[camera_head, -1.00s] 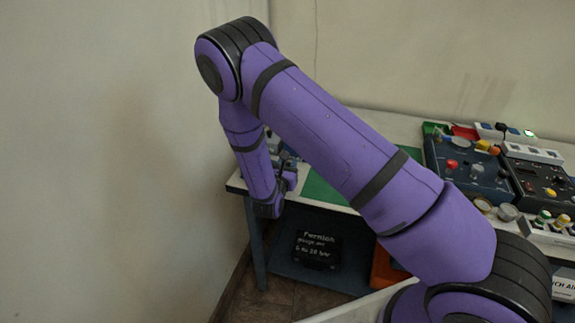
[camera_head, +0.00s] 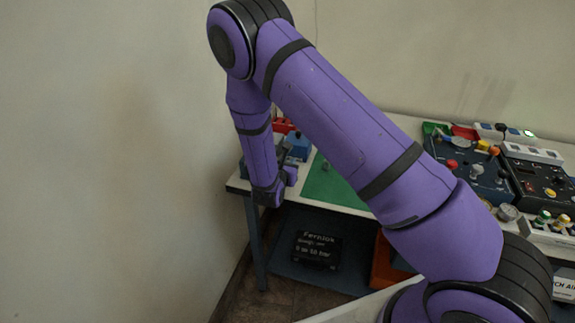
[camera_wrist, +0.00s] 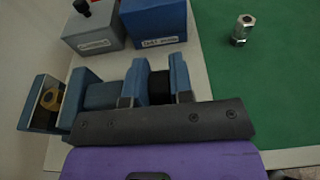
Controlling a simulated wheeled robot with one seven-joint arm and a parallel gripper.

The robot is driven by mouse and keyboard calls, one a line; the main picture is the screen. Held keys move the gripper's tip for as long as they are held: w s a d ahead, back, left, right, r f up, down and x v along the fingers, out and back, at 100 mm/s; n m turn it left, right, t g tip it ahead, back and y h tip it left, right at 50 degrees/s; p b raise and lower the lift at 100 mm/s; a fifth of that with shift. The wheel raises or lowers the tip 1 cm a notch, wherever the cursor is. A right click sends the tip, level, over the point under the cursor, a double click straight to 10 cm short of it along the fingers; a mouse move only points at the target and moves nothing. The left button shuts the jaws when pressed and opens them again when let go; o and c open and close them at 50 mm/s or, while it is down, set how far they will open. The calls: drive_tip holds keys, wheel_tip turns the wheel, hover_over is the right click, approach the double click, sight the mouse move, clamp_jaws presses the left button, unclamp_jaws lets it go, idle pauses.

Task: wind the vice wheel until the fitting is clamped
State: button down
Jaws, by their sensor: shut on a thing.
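The blue vice (camera_wrist: 102,95) stands at the left of the bench in the wrist view. A brass-coloured fitting (camera_wrist: 50,99) shows at its left end, beside a blue jaw; whether both jaws touch it I cannot tell. The black vice wheel (camera_wrist: 160,84) is at the right of the vice, between my gripper's two fingers. My gripper (camera_wrist: 158,88) is shut on it, and the fingers hide part of it. In the head view my gripper (camera_head: 284,178) is at the bench's left front, and my arm hides most of the vice.
Grey (camera_wrist: 95,30) and blue (camera_wrist: 153,22) labelled boxes stand just behind the vice. A metal fitting (camera_wrist: 242,30) stands on the green mat (camera_wrist: 285,85), which is otherwise mostly clear. Control panels (camera_head: 475,170) fill the right of the bench. A wall is close on the left.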

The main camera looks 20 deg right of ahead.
drive_tip(key=g+y, duration=0.2)
drive_tip(key=g, duration=0.1)
drive_tip(key=g+y, duration=0.1)
drive_tip(key=shift+w+d+f+g, duration=0.15)
drive_tip(key=shift+w+d+g, duration=0.1)
drive_tip(key=shift+w+g, duration=0.1)
drive_tip(key=g+y, duration=0.2)
drive_tip(key=g, duration=0.1)
drive_tip(key=shift+d+f+y, duration=0.1)
drive_tip(key=shift+f+y, duration=0.2)
drive_tip(key=shift+d+f+g+y, duration=0.1)
drive_tip(key=shift+f+g+y, duration=0.1)
drive_tip(key=shift+g+y, duration=0.5)
drive_tip(key=shift+d+f+g+y, duration=0.15)
drive_tip(key=shift+g+y, duration=0.25)
drive_tip(key=shift+g, duration=0.45)
drive_tip(key=shift+f+g+y, duration=0.2)
drive_tip(key=shift+g+y, duration=0.4)
drive_tip(key=shift+g, duration=0.25)
drive_tip(key=shift+f+g+y, duration=0.15)
drive_tip(key=shift+g+y, duration=0.45)
drive_tip(key=shift+g, duration=0.25)
drive_tip(key=c, duration=1.9)
unclamp_jaws()
drive_tip(key=o, duration=0.6)
drive_tip(key=shift+s, duration=0.1)
drive_tip(key=shift+w+a+r, duration=0.15)
drive_tip(key=shift+w, duration=0.1)
